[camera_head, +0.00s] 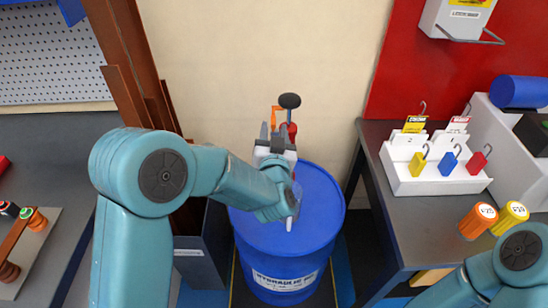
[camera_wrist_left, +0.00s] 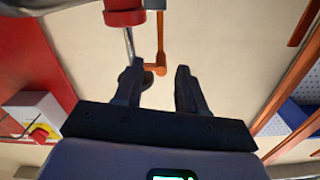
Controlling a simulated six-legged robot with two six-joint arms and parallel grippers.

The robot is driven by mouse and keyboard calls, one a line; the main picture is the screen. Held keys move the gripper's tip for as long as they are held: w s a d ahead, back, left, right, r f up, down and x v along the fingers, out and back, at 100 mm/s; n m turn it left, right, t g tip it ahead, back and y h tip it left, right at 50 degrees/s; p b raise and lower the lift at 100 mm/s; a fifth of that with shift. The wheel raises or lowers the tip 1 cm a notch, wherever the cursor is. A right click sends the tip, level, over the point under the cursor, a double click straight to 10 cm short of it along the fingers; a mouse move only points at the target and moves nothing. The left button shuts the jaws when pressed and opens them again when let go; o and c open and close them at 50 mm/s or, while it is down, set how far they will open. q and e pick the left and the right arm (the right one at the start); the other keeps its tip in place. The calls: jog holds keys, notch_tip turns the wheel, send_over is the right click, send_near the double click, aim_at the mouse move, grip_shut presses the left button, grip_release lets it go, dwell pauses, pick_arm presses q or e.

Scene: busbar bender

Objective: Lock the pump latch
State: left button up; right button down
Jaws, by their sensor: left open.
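The pump stands above the blue hydraulic drum (camera_head: 265,228). Its black knob (camera_head: 289,101) is at the top, with a red body (camera_head: 292,129) below, partly hidden by my left gripper. An orange latch lever (camera_head: 278,110) sits left of the knob. My left gripper (camera_head: 273,131) is open beside the pump. In the left wrist view the orange lever (camera_wrist_left: 160,40) extends down to near the gap between my open fingers (camera_wrist_left: 159,82). The red collar (camera_wrist_left: 124,16) and a chrome rod (camera_wrist_left: 129,44) are left of it. I cannot tell whether a finger touches the lever. My right gripper is out of view.
A right-hand bench (camera_head: 395,225) holds a white rack (camera_head: 436,181) with yellow, blue and red padlocks, and orange and yellow cylinders (camera_head: 478,221). A brown upright bar (camera_head: 127,65) stands left of the drum. A left bench (camera_head: 50,140) carries a small board.

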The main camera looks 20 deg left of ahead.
pick_arm(q)
jog(key=b+v, duration=0.1)
jog(key=v, duration=1)
jog(key=shift+s, duration=0.15)
